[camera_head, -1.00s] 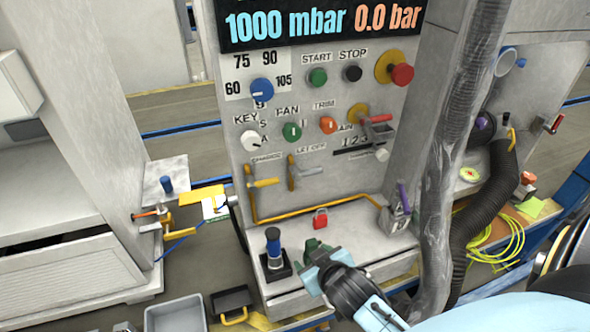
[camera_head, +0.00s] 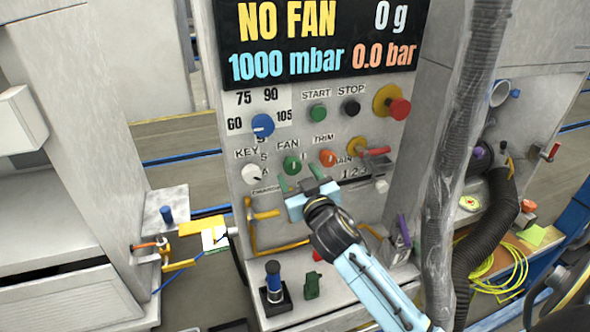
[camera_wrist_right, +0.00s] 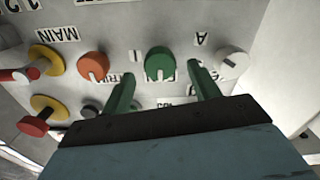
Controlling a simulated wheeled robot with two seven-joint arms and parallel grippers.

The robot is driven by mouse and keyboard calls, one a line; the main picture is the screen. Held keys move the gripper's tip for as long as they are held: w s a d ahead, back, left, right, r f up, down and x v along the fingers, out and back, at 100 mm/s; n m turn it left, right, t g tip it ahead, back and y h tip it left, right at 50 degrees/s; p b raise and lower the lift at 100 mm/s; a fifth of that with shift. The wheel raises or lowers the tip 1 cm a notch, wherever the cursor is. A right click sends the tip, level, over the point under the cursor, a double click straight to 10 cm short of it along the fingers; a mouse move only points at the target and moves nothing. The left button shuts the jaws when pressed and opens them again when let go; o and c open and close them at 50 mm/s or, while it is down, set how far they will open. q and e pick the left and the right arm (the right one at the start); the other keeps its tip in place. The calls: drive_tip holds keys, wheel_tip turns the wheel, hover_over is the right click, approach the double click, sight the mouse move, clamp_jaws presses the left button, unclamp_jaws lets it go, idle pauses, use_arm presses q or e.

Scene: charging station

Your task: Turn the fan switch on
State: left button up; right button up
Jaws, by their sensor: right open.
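The fan switch (camera_head: 292,165) is a round green knob under the FAN label on the grey control panel (camera_head: 335,95). It also shows in the right wrist view (camera_wrist_right: 158,63), with a pale mark on its face. My right gripper (camera_head: 300,178) is open just below the knob in the head view. In the right wrist view its two green fingers (camera_wrist_right: 161,72) point at the panel, one toward each side of the knob; contact cannot be told. The display (camera_head: 320,38) reads NO FAN. My left gripper is not in view.
A white key knob (camera_head: 252,174) and an orange trim knob (camera_head: 327,158) flank the fan switch. Yellow pipe (camera_head: 262,215) and levers sit below. A blue-handled joystick (camera_head: 273,275) and green object (camera_head: 312,285) stand on the shelf. A thick hose (camera_head: 455,150) hangs right.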

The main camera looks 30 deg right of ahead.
sight(291, 164)
drive_tip(key=shift+x, duration=1.4)
drive_tip(key=shift+c, duration=0.3)
drive_tip(key=c, duration=0.9)
